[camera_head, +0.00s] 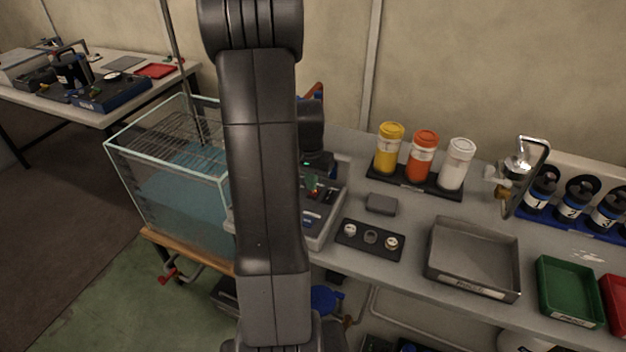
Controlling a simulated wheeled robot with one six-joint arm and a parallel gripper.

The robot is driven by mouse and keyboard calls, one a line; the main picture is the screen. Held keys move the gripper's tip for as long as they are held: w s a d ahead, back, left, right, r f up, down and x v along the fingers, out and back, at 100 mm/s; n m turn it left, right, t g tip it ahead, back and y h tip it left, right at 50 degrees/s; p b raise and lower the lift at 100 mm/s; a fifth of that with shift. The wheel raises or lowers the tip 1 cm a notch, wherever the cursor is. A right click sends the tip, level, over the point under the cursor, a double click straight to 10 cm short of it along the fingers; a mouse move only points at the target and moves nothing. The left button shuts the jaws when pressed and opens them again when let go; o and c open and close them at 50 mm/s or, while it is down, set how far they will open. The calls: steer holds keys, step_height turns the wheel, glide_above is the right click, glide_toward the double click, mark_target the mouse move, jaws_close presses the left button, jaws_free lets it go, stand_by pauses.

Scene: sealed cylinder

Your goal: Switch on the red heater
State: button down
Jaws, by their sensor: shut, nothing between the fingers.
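I cannot pick out a red heater for certain. Behind my raised arm, a grey unit (328,213) with small controls stands on the bench, and my arm covers its left part. A dark upright part with a small green light (316,150) shows above it, and I cannot tell what it belongs to. A red-orange curved piece (315,90) shows above that, mostly hidden. My arm fills the middle of the view, and I cannot make out my gripper's fingers.
A glass tank (165,200) with water stands left of my arm. On the bench (415,225) are a black panel with several knobs (370,240), yellow, orange and white bottles (422,155), a grey tray (472,258), a green tray (568,292) and a metal tap (520,170).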

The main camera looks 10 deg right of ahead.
steer(key=shift+r, duration=0.1)
step_height(320, 180, up, 14)
steer(key=w+d+p, duration=0.1)
steer(key=p, duration=0.1)
steer(key=shift+w+f, duration=0.2)
steer(key=shift+w, duration=0.2)
steer(key=shift+d, duration=0.1)
steer(key=f, duration=0.6)
steer(key=s+a+f, duration=0.1)
steer(key=f, duration=0.3)
steer(key=r+b, duration=0.1)
steer(key=b, duration=0.3)
steer(key=shift+s+r+t, duration=0.1)
steer(key=shift+s+t, duration=0.1)
steer(key=shift+t, duration=0.1)
step_height(320, 180, up, 7)
steer(key=shift+s+a+p, duration=0.3)
steer(key=shift+s, duration=0.15)
steer(key=shift+f, duration=0.2)
